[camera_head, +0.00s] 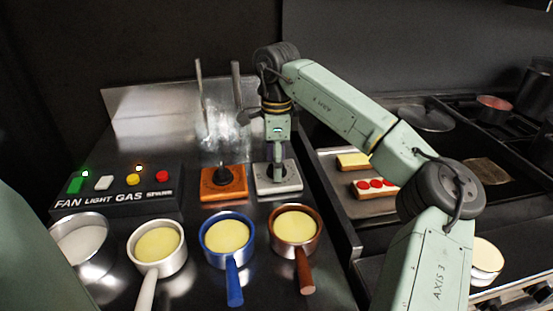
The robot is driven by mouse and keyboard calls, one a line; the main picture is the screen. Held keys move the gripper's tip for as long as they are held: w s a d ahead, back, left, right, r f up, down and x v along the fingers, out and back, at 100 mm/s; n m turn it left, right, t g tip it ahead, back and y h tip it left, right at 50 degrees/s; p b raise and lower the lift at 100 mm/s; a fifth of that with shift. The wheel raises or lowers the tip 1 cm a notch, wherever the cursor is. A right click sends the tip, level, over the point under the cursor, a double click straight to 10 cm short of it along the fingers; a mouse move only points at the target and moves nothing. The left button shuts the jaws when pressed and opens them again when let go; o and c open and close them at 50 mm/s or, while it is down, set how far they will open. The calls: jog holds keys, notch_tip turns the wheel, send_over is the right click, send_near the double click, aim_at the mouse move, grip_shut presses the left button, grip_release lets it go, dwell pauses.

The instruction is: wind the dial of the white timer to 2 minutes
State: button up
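The white timer (283,187) is a square, pale block on the dark counter, right of an orange timer (238,188) with a black dial. My gripper (278,163) points straight down over the middle of the white timer, with its fingertips at the dial. The gripper covers most of the white timer's dial, so its pointer and markings cannot be read. I cannot tell whether the fingers are closed on the dial or just around it.
In front stand white (157,247), blue (226,237) and brown (294,230) pots. A control box (115,200) is at left. A shiny container (222,135) with upright handles stands behind. A tray with topped bread (375,188) is at right.

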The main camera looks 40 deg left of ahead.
jog(key=shift+c, duration=0.6)
jog(key=c, duration=1.1)
